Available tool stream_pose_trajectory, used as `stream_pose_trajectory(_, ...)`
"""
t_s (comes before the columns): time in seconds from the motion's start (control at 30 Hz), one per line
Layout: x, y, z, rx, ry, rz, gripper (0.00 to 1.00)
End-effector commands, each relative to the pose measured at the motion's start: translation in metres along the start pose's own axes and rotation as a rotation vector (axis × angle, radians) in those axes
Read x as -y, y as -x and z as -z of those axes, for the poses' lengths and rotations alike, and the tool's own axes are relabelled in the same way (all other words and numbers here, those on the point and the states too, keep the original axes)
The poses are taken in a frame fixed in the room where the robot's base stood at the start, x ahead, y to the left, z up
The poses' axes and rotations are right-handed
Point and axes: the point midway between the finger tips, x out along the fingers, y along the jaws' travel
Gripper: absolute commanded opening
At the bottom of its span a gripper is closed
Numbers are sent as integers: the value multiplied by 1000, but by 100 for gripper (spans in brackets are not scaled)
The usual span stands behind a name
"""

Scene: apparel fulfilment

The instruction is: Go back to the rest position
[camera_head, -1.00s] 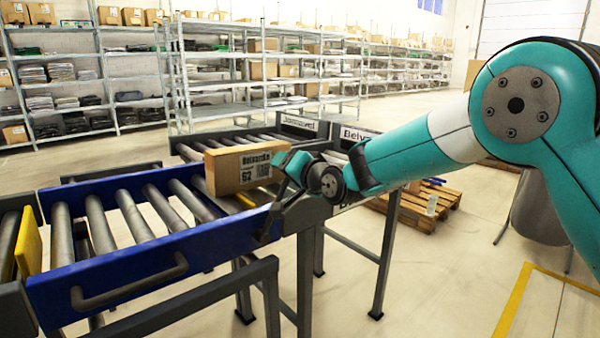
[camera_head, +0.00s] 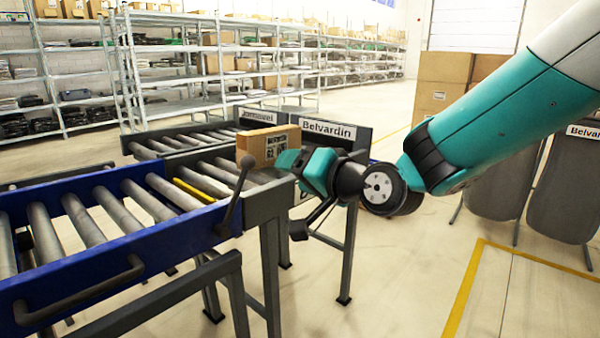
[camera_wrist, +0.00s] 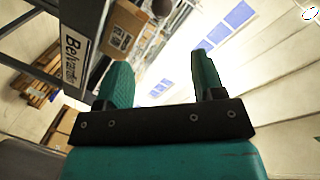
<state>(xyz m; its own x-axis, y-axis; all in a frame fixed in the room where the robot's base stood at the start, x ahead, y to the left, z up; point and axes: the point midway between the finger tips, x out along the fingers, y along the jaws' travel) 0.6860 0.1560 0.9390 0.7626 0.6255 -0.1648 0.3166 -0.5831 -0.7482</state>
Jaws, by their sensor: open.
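My gripper (camera_head: 290,160) is beside a cardboard box (camera_head: 275,146) at the end of the grey roller lane, in the head view. In the wrist view, my gripper (camera_wrist: 160,82) has its two teal fingers spread wide with nothing between them. The cardboard box (camera_wrist: 126,26) shows there just beyond the left finger. I cannot tell whether that finger touches the box. My arm reaches in from the upper right of the head view.
A "Belvardin" sign (camera_head: 328,130) is on the grey frame right behind my gripper, with a "Jarnsavel" sign (camera_head: 258,115) to its left. The blue roller conveyor (camera_head: 120,255) fills the left front. Floor between is clear.

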Motion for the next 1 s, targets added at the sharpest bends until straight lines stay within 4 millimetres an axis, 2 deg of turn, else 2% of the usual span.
stream_pose_trajectory(0.33,1,2,-1,7,5,-3,62)
stream_pose_trajectory(0.47,4,19,-12,98,54,-44,62)
stream_pose_trajectory(0.57,5,50,-32,257,137,-109,62)
stream_pose_trajectory(0.8,-1,160,-93,718,354,-248,62)
stream_pose_trajectory(1.0,-8,242,-125,1015,465,-305,62)
